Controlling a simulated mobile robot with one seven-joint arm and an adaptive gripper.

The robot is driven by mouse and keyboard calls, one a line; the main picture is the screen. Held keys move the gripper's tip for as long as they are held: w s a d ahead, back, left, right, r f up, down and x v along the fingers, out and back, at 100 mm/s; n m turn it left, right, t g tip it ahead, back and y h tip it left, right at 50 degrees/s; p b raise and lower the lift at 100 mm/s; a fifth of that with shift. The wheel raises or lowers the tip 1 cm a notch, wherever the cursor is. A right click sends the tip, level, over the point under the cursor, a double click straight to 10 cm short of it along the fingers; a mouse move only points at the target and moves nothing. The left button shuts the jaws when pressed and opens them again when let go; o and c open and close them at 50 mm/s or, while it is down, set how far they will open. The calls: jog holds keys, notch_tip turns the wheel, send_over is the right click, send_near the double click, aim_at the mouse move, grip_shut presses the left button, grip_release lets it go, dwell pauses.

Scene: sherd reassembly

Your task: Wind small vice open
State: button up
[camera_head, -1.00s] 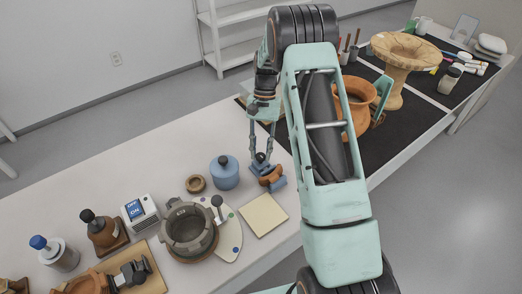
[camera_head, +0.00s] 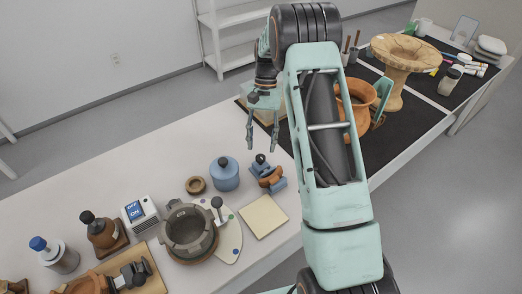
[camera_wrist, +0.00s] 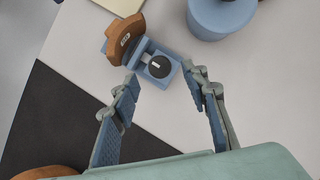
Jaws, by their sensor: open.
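The small blue vice (camera_head: 280,185) stands on the white table, right of the blue lidded jar. A brown sherd (camera_head: 270,176) sits at its jaws, and a dark round knob (camera_head: 260,158) is on its far end. In the wrist view the vice (camera_wrist: 144,51) lies ahead of the fingers, with the sherd (camera_wrist: 122,38) at upper left and the black knob (camera_wrist: 158,66) nearest me. My gripper (camera_head: 262,145) is open and empty, above and beyond the vice. Its fingers (camera_wrist: 165,95) in the wrist view spread to either side of the knob, apart from it.
The blue jar (camera_head: 224,174) stands close to the vice. A cream square tile (camera_head: 263,216) lies in front. A grey round pot (camera_head: 189,232) and a small brown ring (camera_head: 196,185) are to the left. A large terracotta pot (camera_head: 359,106) stands on the black mat.

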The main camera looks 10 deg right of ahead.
jog(key=v, duration=0.8)
jog(key=shift+w+r, duration=0.1)
jog(key=shift+r, duration=0.05)
